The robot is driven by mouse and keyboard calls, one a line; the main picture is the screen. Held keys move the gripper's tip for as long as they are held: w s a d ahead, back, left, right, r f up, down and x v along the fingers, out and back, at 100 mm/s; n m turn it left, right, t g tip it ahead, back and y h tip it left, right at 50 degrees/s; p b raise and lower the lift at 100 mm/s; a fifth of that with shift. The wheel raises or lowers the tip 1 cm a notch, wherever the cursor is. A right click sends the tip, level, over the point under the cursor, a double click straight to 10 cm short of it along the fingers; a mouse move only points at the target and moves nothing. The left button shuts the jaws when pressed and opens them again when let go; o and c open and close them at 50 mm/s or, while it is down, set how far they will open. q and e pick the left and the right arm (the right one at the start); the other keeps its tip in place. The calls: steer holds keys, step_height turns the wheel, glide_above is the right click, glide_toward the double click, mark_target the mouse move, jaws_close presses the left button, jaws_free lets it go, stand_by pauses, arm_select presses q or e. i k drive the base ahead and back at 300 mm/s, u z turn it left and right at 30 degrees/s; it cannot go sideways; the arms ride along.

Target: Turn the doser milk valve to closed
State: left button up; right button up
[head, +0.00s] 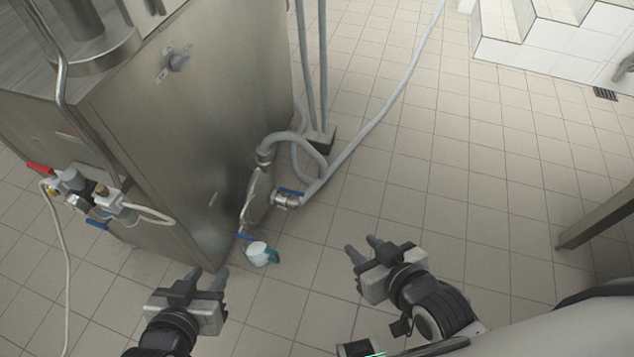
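A steel valve (286,201) with a blue lever (291,191) joins the grey hose at the right of the steel cabinet. A second blue lever (244,236) shows lower on the steel pipe (258,190), above a white and teal piece (260,254). No label shows which is the doser milk valve. The levers' exact angles are hard to read. My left gripper (207,275) is open and empty, below and left of these valves. My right gripper (361,246) is open and empty, below and right of them. Neither gripper touches anything.
The steel cabinet (190,120) with a knob (177,62) fills the upper left. Fittings with a red handle (39,168) and a blue handle (97,224) are at its left. Grey hoses (380,118) run across the floor. Tiled floor (450,190) is clear at right.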

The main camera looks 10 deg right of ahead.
mark_target(284, 190)
steer(key=z, duration=0.4)
steer(key=i, duration=0.85)
steer(key=u, duration=0.45)
